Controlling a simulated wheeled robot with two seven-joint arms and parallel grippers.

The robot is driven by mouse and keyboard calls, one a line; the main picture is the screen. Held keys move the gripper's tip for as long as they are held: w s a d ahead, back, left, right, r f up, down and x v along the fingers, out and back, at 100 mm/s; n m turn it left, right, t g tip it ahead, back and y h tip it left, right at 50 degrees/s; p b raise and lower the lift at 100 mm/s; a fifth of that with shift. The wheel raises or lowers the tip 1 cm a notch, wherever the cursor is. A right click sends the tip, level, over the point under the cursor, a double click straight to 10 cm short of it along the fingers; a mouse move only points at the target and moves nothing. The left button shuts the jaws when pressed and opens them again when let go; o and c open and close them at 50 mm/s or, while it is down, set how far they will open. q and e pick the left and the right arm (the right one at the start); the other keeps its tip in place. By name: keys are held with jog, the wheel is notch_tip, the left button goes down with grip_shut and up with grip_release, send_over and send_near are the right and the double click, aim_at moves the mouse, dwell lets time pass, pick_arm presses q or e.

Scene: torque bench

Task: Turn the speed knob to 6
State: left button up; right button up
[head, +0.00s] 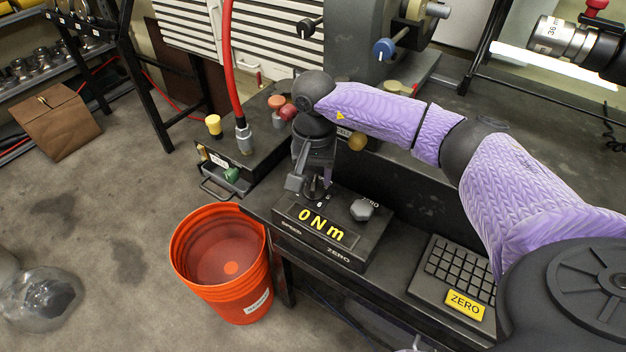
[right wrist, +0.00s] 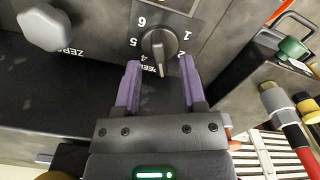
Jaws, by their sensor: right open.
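The speed knob (right wrist: 159,46) is a dark round knob with a raised grip on the panel in the right wrist view. The digits 6, 5, 4, 2 and 1 show around it. Its light pointer line faces the bottom of the picture, between 4 and 2. My right gripper (right wrist: 159,68) is open, its purple fingers apart near the knob's lower left and lower right, with nothing held. In the head view, my right gripper (head: 318,188) points down over the back left of the control box (head: 335,255), which reads 0 N m, and mostly hides the knob. My left gripper is out of view.
A grey hexagonal knob (head: 361,210) stands right of the gripper on the same box; it also shows in the right wrist view (right wrist: 45,27). A keypad (head: 455,272) with a yellow ZERO label lies to the right. An orange bucket (head: 225,305) stands on the floor.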

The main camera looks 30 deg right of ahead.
jog(key=shift+f, duration=0.8)
grip_shut()
